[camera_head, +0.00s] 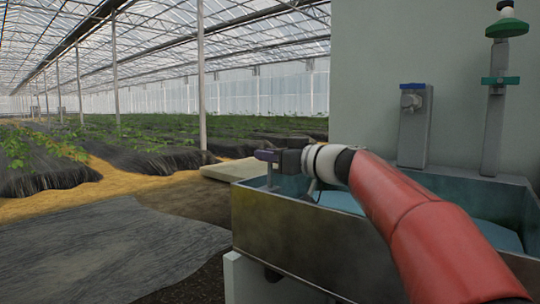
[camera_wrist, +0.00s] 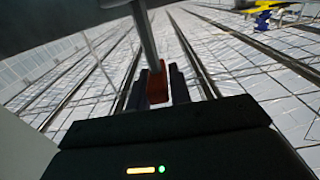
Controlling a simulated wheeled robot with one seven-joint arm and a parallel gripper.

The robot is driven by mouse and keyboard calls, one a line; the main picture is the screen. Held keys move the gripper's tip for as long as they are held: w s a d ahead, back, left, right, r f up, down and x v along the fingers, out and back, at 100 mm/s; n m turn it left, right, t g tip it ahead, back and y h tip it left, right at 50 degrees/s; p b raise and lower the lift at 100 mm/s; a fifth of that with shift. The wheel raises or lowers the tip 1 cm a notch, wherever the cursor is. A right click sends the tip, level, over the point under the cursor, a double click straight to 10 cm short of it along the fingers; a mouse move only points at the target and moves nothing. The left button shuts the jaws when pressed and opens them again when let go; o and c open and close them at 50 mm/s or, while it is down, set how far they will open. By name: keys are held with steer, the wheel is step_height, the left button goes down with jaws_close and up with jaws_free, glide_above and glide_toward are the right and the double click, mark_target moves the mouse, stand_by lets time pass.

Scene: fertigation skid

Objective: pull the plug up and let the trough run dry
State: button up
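The metal trough (camera_head: 300,232) stands at the right of the head view with blue water (camera_head: 340,201) in it. My gripper (camera_head: 266,156) is over the trough's left end, above the rim. In the wrist view my gripper's two dark fingers (camera_wrist: 156,88) stand on either side of a red-orange block (camera_wrist: 157,82), which looks like the plug's handle. They appear shut on it. A grey rod (camera_wrist: 143,35) runs from the block; a thin upright rod (camera_head: 269,176) shows under the fingers in the head view. The plug's lower end and the drain are hidden.
Behind the trough are a grey post with a blue cap (camera_head: 415,122) and a taller post with a green head (camera_head: 507,27), both before a pale wall (camera_head: 375,60). A pale slab (camera_head: 230,171) lies left of the trough. Dark matting (camera_head: 100,245) covers open floor.

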jaws_close()
step_height(320, 180, up, 5)
steer(key=shift+f+p, duration=0.1)
steer(key=shift+p, duration=1)
steer(key=shift+o, duration=2.3)
jaws_free()
steer(key=b+v, duration=0.2)
steer(key=v, duration=0.5)
steer(key=shift+s+d, duration=0.25)
steer(key=shift+d, duration=0.1)
